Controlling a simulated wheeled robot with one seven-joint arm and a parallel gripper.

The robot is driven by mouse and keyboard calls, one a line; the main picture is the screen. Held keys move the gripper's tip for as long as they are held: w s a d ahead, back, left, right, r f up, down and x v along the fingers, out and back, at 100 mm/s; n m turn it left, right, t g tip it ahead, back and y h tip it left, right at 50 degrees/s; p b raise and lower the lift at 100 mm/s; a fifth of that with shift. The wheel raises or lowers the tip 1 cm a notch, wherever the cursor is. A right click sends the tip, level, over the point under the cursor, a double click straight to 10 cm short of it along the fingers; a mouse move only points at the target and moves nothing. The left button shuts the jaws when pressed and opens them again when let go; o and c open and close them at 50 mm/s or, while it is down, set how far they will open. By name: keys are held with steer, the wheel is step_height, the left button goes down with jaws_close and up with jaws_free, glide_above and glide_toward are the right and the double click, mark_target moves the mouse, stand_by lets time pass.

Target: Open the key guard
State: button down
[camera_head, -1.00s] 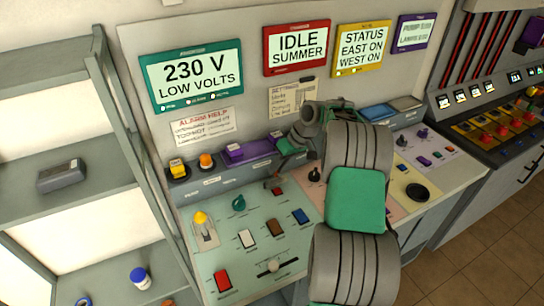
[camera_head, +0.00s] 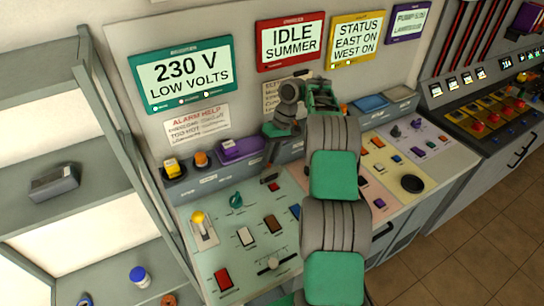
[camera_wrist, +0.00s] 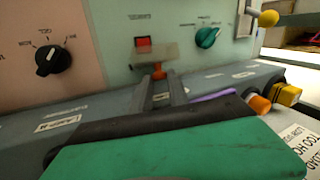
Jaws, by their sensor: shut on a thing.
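The key guard (camera_wrist: 165,55) is a small pale see-through plate with an orange-red tab, in the wrist view. It stands at the red switch (camera_wrist: 143,42) on the pale green panel and partly overlaps it. My gripper (camera_wrist: 161,76) has its two grey fingers shut on the tab. The plate looks tilted; its exact angle is unclear. In the head view, my gripper (camera_head: 268,166) reaches down to the back of the green panel, just above the red switch (camera_head: 273,187). The guard is too small to make out there.
A teal knob (camera_wrist: 208,37) and a yellow-tipped lever (camera_wrist: 268,18) are near the guard, and a black knob (camera_wrist: 47,60) is on the pink panel. The rear ledge carries a purple block (camera_head: 240,149), an orange button (camera_head: 201,158) and a yellow button (camera_head: 173,168). Shelves (camera_head: 45,130) stand left.

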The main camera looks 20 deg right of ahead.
steer(key=shift+s+f, duration=0.1)
steer(key=shift+f, duration=0.1)
steer(key=c, duration=1.3)
jaws_free()
steer(key=shift+a, duration=0.1)
steer(key=shift+r, duration=0.1)
steer(key=shift+o, duration=0.2)
